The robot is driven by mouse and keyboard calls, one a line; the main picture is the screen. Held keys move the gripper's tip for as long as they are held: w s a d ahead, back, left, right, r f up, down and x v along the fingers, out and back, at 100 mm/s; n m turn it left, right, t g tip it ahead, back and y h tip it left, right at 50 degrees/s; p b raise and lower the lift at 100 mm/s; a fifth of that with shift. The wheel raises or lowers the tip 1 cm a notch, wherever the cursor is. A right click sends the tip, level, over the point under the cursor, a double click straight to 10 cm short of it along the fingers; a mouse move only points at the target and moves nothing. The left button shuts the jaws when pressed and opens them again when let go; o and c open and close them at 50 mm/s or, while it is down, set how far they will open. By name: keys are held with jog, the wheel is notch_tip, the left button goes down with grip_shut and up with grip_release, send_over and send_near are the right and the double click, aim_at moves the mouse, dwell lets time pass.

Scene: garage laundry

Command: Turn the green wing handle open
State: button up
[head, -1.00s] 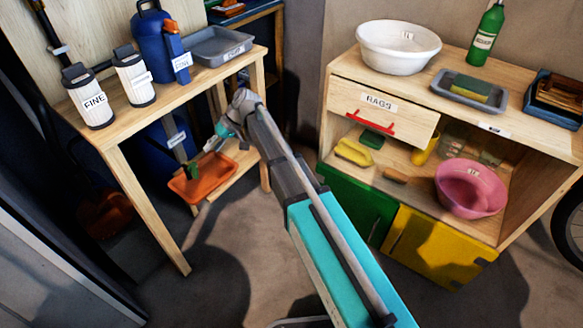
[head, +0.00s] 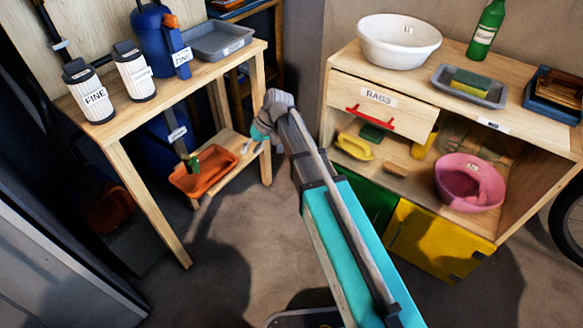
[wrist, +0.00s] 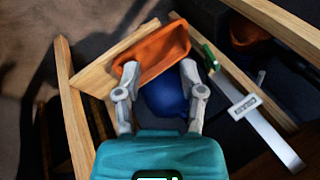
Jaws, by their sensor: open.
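The green wing handle (head: 194,163) is small in the head view, at the lower end of a grey pipe (head: 181,147) above an orange tray. My gripper (head: 250,146) is to the right of the handle in the head view, beside the bench's front right leg. In the wrist view my gripper (wrist: 160,69) has its two fingers spread apart with nothing between them. It appears apart from the handle.
The orange tray (head: 179,184) rests on the low shelf of the wooden bench (head: 137,190). A blue container (wrist: 165,100) shows beyond my fingers. The bench legs stand close around. A cabinet with a red-handled drawer (head: 350,108) is at right. Floor (head: 235,240) between is clear.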

jog(key=s+d+f+m+h, duration=0.1)
jog(key=s+d, duration=0.2)
jog(key=d, duration=0.3)
jog(key=s+d+f+m+h, duration=0.1)
jog(key=s+d+h, duration=0.1)
jog(key=d, duration=0.4)
jog(key=shift+s+f+m+t+b, duration=0.3)
jog(key=shift+s+m+t, duration=0.1)
jog(key=shift+s, duration=0.35)
jog(key=shift+d, duration=0.1)
jog(key=w+a+r+n+p, duration=0.2)
jog(key=a, duration=0.6)
jog(key=w+a+r+n+y+p, duration=0.1)
jog(key=w+a+r+n+p, duration=0.1)
jog(key=a, duration=0.7)
jog(key=w+a+r+n+t+y+p, duration=0.1)
jog(key=w+a+r+n+p, duration=0.1)
jog(key=a, duration=0.7)
jog(key=shift+w+a+r, duration=0.15)
jog(key=shift+w+r, duration=0.4)
jog(key=b, duration=0.4)
send_near(194, 169)
jog(key=b+x, duration=0.2)
jog(key=x, duration=0.1)
jog(key=b+x, duration=0.6)
jog(key=shift+w, duration=0.4)
